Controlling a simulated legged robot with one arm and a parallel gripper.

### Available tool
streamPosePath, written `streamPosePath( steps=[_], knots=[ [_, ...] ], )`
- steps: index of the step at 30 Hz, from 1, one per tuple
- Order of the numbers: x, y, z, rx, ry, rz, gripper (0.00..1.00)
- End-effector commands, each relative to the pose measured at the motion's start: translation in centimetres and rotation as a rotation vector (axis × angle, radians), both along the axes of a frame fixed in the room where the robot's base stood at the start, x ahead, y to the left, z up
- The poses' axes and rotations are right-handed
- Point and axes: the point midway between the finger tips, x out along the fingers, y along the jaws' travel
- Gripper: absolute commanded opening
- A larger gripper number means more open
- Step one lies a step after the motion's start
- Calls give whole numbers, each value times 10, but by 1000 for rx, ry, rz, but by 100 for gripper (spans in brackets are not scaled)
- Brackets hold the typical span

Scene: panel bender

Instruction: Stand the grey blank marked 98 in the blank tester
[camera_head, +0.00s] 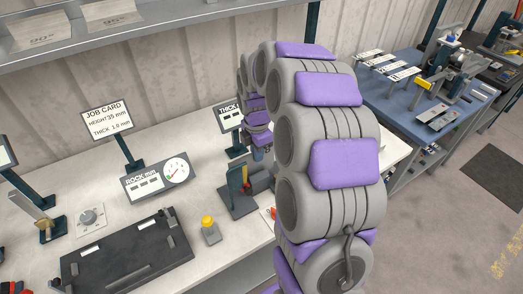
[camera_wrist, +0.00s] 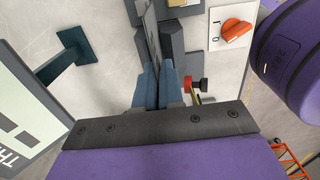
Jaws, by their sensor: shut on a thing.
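In the wrist view my gripper (camera_wrist: 160,82) is shut on a thin dark grey plate (camera_wrist: 151,30), seen nearly edge-on. It looks like the grey blank, but no number shows on it. The plate stands beside or between dark grey blocks of a fixture (camera_wrist: 174,45), which seems to be the blank tester. I cannot tell whether the plate touches it.
An orange rotary switch (camera_wrist: 236,33) is close right of the fixture. A display on a stand (camera_head: 230,118) is behind it.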

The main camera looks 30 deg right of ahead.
Motion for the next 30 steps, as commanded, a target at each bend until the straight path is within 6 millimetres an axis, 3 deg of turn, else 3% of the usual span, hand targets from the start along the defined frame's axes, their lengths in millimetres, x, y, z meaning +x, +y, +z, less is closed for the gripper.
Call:
streamPosePath(
  steps=[9, 21, 30],
  knots=[
    [0, -23, -3, 17, 1, -4, 0],
    [-1, -14, 0, 0, 0, -3, 0],
    [-1, -29, -3, 13, 0, -3, 0]
  ],
)
